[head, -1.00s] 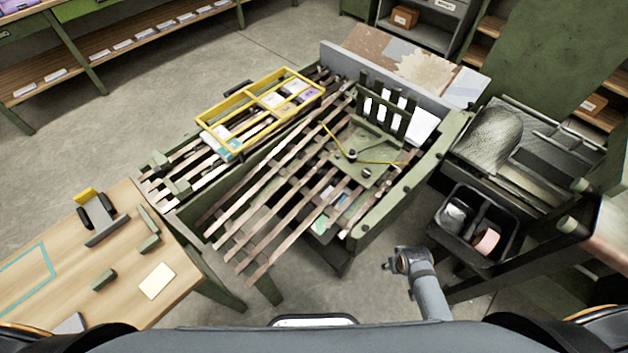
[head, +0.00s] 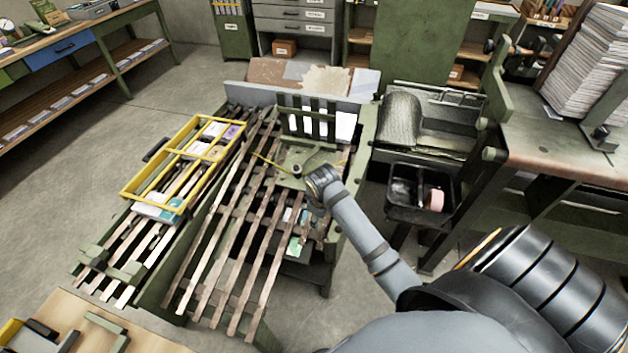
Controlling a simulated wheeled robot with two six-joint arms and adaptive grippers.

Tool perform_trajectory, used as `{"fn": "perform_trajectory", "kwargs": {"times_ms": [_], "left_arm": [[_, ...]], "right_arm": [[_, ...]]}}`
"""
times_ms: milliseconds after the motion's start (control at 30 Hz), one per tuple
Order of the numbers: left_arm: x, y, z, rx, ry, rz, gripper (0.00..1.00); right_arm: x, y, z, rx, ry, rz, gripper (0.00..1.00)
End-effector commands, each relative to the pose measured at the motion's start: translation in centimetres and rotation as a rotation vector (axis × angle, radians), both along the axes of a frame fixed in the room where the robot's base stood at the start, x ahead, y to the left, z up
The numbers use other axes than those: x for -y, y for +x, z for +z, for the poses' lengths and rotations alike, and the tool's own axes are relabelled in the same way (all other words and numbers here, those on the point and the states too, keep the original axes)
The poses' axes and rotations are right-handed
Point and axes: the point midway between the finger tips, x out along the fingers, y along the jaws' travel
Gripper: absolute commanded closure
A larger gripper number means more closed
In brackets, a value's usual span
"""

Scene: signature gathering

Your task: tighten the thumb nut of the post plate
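The green post plate (head: 284,158) lies on the slatted bench, in front of an upright green slatted frame (head: 315,117). A small dark round knob, which looks like the thumb nut (head: 298,169), sits on the plate, with thin yellow strips (head: 262,160) reaching out to both sides. My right arm comes in from the lower right. Its dark end, at the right gripper (head: 319,184), overlaps the plate's right front part, just right of the knob. Contact cannot be told, and the fingers are not clear. My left gripper is not in view.
A yellow divided tray (head: 128,192) with small boxes rests on the bench's left slats. A black bin (head: 397,212) stands right of the bench. Floor at left is clear.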

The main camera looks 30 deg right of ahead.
Motion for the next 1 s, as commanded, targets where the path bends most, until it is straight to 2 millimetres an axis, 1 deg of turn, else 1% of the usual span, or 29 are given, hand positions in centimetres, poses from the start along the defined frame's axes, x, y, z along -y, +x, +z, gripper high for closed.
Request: {"fn": "perform_trajectory", "kwargs": {"times_ms": [33, 67, 100, 167, 200, 300, 400, 533, 667, 767, 1000], "left_arm": [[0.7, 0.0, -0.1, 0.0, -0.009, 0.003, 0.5], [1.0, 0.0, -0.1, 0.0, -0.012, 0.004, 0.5], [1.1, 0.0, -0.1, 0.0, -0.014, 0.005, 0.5], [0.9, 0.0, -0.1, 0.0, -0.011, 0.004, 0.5], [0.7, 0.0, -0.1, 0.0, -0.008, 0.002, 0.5], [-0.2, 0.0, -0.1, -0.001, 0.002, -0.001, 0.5], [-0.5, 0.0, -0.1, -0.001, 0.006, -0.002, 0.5], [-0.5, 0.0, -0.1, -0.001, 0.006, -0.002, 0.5], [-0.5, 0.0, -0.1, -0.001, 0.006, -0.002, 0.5], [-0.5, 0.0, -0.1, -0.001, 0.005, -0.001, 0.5], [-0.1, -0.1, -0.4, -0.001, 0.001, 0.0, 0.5]], "right_arm": [[0.6, 1.7, 0.6, -0.006, -0.01, 0.022, 0.46], [1.1, 2.6, 0.9, -0.016, -0.016, 0.04, 0.46], [1.7, 3.9, 1.4, -0.029, -0.024, 0.064, 0.46], [2.7, 6.0, 2.4, -0.05, -0.034, 0.102, 0.46], [3.4, 7.3, 3.2, -0.065, -0.039, 0.129, 0.46], [5.1, 10.3, 5.7, -0.1, -0.046, 0.192, 0.46], [6.1, 12.0, 7.4, -0.125, -0.041, 0.237, 0.46], [6.6, 12.7, 8.3, -0.136, -0.038, 0.259, 0.46], [6.6, 12.7, 8.0, -0.137, -0.038, 0.26, 0.46], [6.7, 12.8, 6.9, -0.139, -0.037, 0.26, 0.46], [7.3, 13.3, 1.8, -0.14, -0.036, 0.259, 0.46]]}}
